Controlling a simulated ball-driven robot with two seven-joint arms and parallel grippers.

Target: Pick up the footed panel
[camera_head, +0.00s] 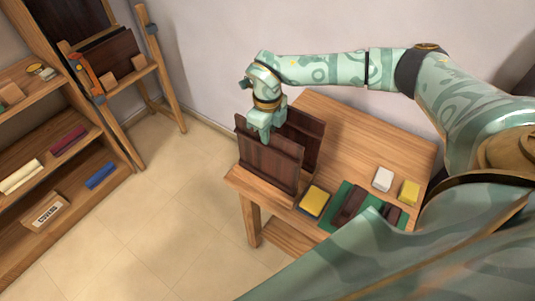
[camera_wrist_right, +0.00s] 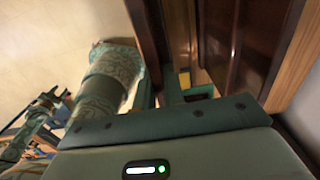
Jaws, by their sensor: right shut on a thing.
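The footed panel (camera_head: 268,166) is a dark brown wooden board with a ledge across it. It stands upright near the table's left edge in the head view. A second dark panel (camera_head: 306,134) stands just behind it. My right gripper (camera_head: 264,134) comes from above and is shut on the front panel's top edge. In the right wrist view dark wood (camera_wrist_right: 241,40) fills the upper right, and the fingertips are hard to make out. I cannot tell whether the panel's foot touches the table. My left gripper is not in view.
The wooden table (camera_head: 350,135) also holds a yellow-and-dark block (camera_head: 313,202), a green mat (camera_head: 335,220) with dark pieces, a white block (camera_head: 383,179) and a yellow block (camera_head: 409,192). Shelves (camera_head: 50,150) and a wooden stand (camera_head: 160,65) are at left. Floor between is clear.

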